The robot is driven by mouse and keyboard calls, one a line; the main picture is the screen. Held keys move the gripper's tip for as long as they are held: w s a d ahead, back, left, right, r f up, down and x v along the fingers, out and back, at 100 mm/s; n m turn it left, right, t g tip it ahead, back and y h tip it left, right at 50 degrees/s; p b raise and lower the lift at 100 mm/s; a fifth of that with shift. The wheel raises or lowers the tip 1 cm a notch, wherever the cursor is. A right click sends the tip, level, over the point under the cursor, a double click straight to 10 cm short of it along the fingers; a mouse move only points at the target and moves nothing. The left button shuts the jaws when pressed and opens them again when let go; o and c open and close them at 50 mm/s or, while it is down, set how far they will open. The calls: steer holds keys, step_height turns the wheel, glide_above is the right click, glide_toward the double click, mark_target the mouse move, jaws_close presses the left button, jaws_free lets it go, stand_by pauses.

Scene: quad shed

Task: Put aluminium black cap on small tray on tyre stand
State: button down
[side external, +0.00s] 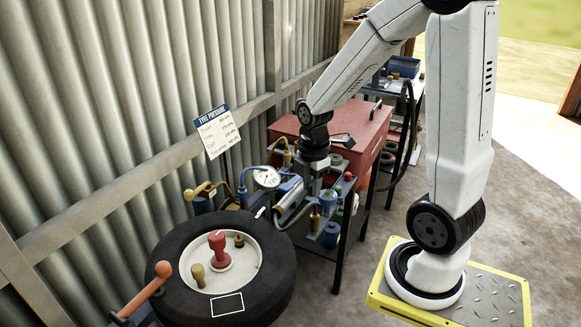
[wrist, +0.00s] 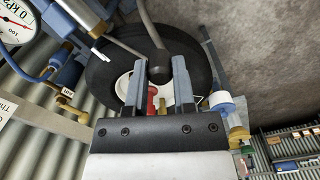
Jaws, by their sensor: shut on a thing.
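My gripper (side external: 313,183) hangs over the crowded bench of gauges and fittings, right of the tyre. In the wrist view my gripper (wrist: 161,64) is shut on a small dark round piece (wrist: 158,60), which looks like the black cap. In the side view the held piece cannot be made out clearly. The tyre (side external: 170,302) lies flat on its stand. A white-outlined dark rectangle (side external: 228,305), perhaps the small tray, is on its near side, with nothing visible on it. The tyre also shows in the wrist view (wrist: 103,72), beyond the fingers.
A red knob (side external: 218,249) and brass-coloured pieces (side external: 198,275) stand on the white hub. A pressure gauge (side external: 266,177), hoses and fittings crowd the bench near my gripper. A red cabinet (side external: 352,140) stands behind. A lever with an orange handle (side external: 147,295) is at the tyre's left.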

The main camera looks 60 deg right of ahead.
steer(key=s+d+m, duration=0.4)
steer(key=d+m, duration=0.1)
steer(key=d, duration=0.3)
steer(key=s+d+f+m, duration=0.1)
steer(key=s+d+m, duration=0.4)
steer(key=d, duration=0.2)
steer(key=shift+s+d+f+m, duration=0.3)
steer(key=shift+d+m, duration=0.1)
steer(key=shift+w+d, duration=0.1)
steer(key=w+d+f, duration=0.9)
steer(key=shift+w+f, duration=0.15)
steer(key=shift+w, duration=0.1)
steer(key=shift+d+f, duration=0.1)
steer(key=shift+f, duration=0.05)
